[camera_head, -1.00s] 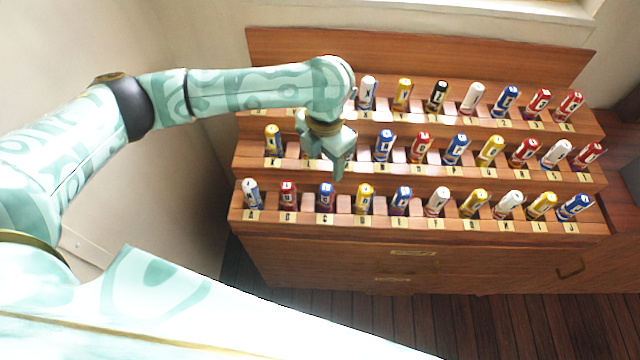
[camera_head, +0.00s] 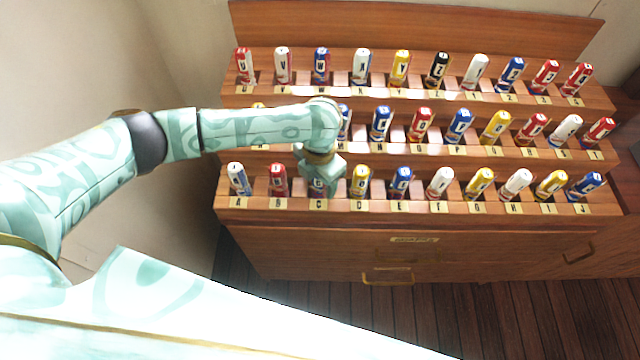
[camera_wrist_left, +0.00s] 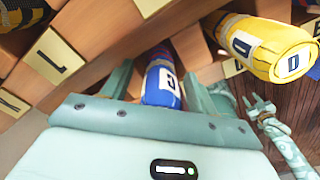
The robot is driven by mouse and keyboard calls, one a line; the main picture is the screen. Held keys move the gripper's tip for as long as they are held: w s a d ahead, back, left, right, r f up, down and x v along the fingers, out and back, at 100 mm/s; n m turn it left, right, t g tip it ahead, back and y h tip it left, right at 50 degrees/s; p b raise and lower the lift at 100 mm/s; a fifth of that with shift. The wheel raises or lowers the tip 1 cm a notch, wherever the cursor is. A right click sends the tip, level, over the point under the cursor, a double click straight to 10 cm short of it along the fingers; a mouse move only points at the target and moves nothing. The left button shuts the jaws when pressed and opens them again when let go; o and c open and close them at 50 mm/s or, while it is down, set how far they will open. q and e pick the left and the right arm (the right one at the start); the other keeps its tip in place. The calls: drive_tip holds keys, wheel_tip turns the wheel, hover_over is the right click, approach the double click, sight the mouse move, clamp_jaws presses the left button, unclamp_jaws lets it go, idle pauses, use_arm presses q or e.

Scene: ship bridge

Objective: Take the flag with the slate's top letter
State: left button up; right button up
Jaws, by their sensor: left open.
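My left gripper (camera_head: 322,188) is over the front row of the flag rack (camera_head: 395,240), at the slot with plate C. In the left wrist view, its open fingers (camera_wrist_left: 160,88) stand on either side of a blue rolled flag (camera_wrist_left: 162,84) with a white letter patch, turned and hard to read. The gripper hides this flag in the head view. The yellow flag D (camera_head: 361,181) stands just right of it and also shows in the wrist view (camera_wrist_left: 268,50). No slate is in view. A small mint arm end (camera_wrist_left: 262,108), apparently my right, shows at the wrist view's right.
Several flags fill three stepped rows. The red flag B (camera_head: 278,180) and white-blue flag A (camera_head: 239,179) stand left of the gripper. My forearm covers part of the middle row. Drawers with brass handles (camera_head: 387,280) are below; a wall is at left.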

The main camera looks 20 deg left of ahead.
use_arm(q)
drive_tip(key=c, duration=1.1)
